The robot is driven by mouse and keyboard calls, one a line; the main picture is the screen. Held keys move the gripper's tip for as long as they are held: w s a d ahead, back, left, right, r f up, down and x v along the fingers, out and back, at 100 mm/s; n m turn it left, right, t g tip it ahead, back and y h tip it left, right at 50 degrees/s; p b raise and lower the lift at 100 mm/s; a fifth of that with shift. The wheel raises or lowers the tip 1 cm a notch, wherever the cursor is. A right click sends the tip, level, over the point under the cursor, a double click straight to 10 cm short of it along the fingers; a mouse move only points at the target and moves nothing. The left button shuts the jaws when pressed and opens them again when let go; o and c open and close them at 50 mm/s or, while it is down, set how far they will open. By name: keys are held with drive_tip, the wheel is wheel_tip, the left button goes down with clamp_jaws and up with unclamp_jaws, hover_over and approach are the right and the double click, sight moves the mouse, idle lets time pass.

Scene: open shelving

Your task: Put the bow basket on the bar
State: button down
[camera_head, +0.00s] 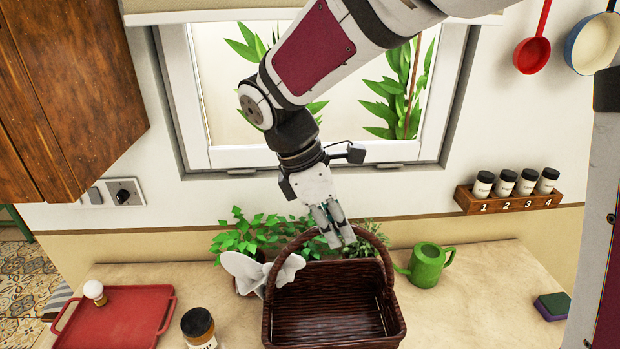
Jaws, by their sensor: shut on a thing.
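The bow basket (330,305) is dark brown wicker with an arched handle and a large pale bow (262,272) on its left side. It looks empty, and it appears at or just over the pale counter; I cannot tell whether it touches. My gripper (340,232) points down at the top of the handle at the back of the basket. It is shut on the handle, though the exact contact is partly hidden by the fingers. Nothing I can clearly identify as a separate bar shows; the pale counter (470,310) runs along the wall under the window.
Green plants (250,238) are behind the basket. A sponge (553,306) lies far right. A spice rack (510,197) is on the wall.

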drive_tip(key=shift+w+a+f+p, duration=0.1)
drive_tip(key=shift+w+f+p, duration=0.1)
drive_tip(key=shift+w+f, duration=0.3)
drive_tip(key=shift+w+f+p, duration=0.15)
drive_tip(key=shift+w+f, duration=0.1)
drive_tip(key=shift+f, duration=0.5)
drive_tip(key=shift+w+a+f+p, duration=0.1)
drive_tip(key=shift+w+f+p, duration=0.1)
drive_tip(key=shift+w+f, duration=0.3)
drive_tip(key=shift+s+f, duration=0.15)
drive_tip(key=shift+f, duration=0.1)
drive_tip(key=c, duration=1.6)
unclamp_jaws()
drive_tip(key=shift+c, duration=0.2)
drive_tip(key=shift+r, duration=0.1)
